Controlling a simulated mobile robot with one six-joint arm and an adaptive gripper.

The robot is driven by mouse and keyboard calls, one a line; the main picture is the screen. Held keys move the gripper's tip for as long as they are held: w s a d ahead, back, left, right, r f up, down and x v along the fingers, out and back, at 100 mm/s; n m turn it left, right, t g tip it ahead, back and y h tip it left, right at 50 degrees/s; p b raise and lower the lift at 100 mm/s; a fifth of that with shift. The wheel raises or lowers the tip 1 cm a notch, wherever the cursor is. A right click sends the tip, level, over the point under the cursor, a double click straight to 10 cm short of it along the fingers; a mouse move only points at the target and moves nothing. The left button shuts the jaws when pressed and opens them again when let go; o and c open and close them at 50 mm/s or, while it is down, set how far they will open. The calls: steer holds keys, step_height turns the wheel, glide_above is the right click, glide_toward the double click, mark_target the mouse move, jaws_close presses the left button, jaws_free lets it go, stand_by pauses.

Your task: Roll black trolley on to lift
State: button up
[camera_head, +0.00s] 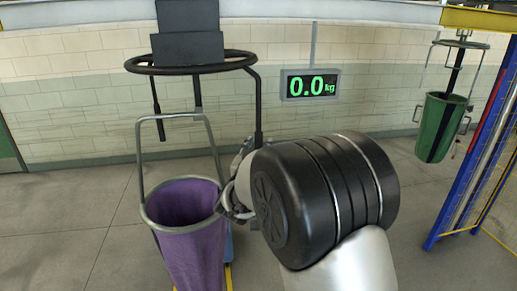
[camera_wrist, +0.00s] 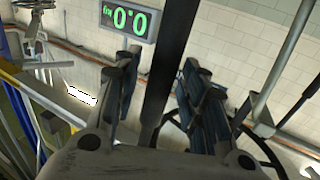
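A black stand with a round top ring (camera_head: 190,62) and upright posts stands by the wall on the left, which I take to be the black trolley. My gripper (camera_head: 238,195) is low by its right post, mostly hidden behind my wrist. In the wrist view a black post (camera_wrist: 172,65) runs between the two fingers of my gripper (camera_wrist: 165,95), with gaps seen on both sides. The fingers are apart and open around the post. The trolley's base is hidden. I cannot tell for sure which part is the lift; a blue-and-yellow frame (camera_head: 478,150) stands at the right.
A purple bag (camera_head: 185,235) hangs in a grey hoop with a tall grey handle, just left of my gripper. A wall display (camera_head: 311,85) reads 0.0 kg. A green bag (camera_head: 438,128) hangs in a stand at the back right. Grey floor (camera_head: 75,220) is clear at left.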

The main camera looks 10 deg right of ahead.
jaws_close()
stand_by(0.6)
